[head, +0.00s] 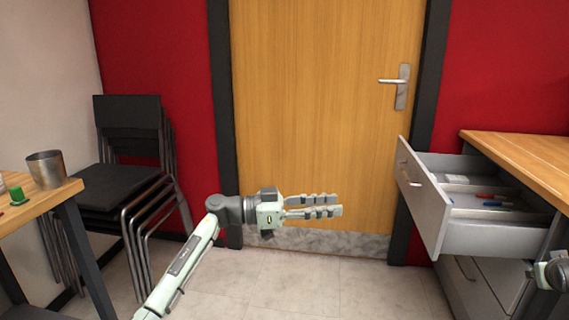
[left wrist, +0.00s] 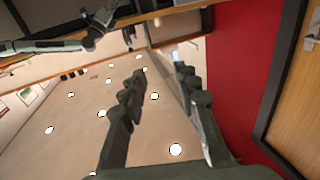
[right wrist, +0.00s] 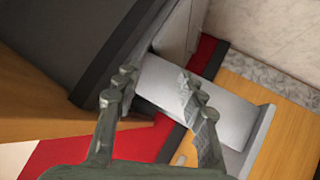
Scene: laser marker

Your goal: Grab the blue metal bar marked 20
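No bar marked 20 can be made out. Small blue and red items (head: 491,204) lie in the open drawer (head: 459,242) at the right of the head view, too small to identify. My left gripper (head: 338,205) is in front of the door, away from the drawer. In the left wrist view its fingers (left wrist: 160,72) are apart with nothing between them. My right gripper (right wrist: 155,76) is open and empty in the right wrist view, with a grey panel (right wrist: 195,100) beyond its fingers. At the head view's right edge, part of my right arm shows near the drawer unit.
A wooden worktop (head: 525,150) is above the drawer. Stacked black chairs (head: 125,180) stand at the left. A table (head: 40,205) at the left edge holds a metal cup (head: 46,170) and a small green object (head: 17,195). The floor (head: 290,285) in the middle is clear.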

